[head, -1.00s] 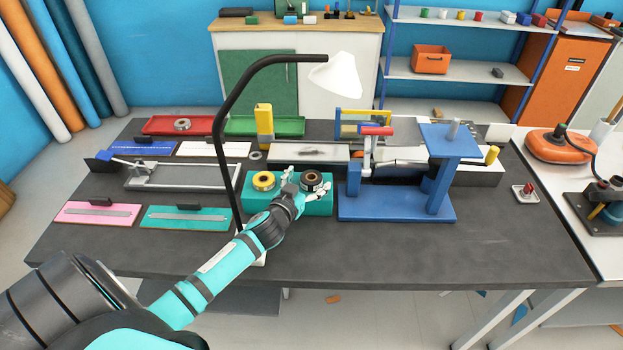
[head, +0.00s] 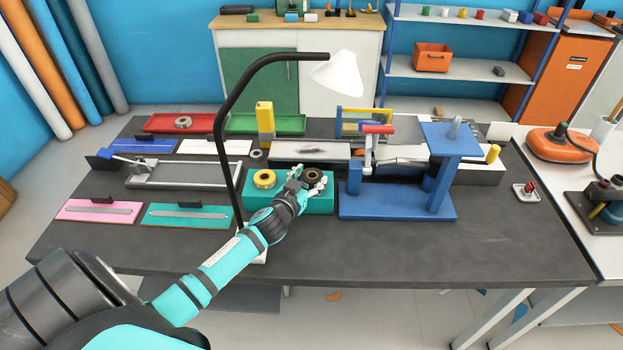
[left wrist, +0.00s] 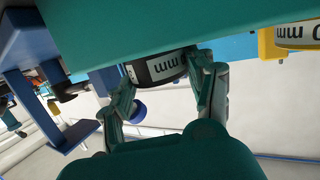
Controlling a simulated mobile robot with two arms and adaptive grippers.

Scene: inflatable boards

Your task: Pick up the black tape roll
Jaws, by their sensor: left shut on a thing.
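The black tape roll (head: 312,175) sits on top of the teal block (head: 305,205), on its right half. My left gripper (head: 312,180) is shut on the roll, with a finger on each side of it. In the left wrist view the black roll (left wrist: 158,68), with a white label, is between the two fingers (left wrist: 165,85) and close against the teal block (left wrist: 150,25). I cannot tell whether it is clear of the block. A yellow tape roll (head: 264,180) sits on the block's left half. My right gripper is not in view.
A black lamp arm (head: 226,130) rises just left of the block. A blue press (head: 400,205) stands close on the right. Pink (head: 97,213) and teal (head: 186,217) boards lie at left.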

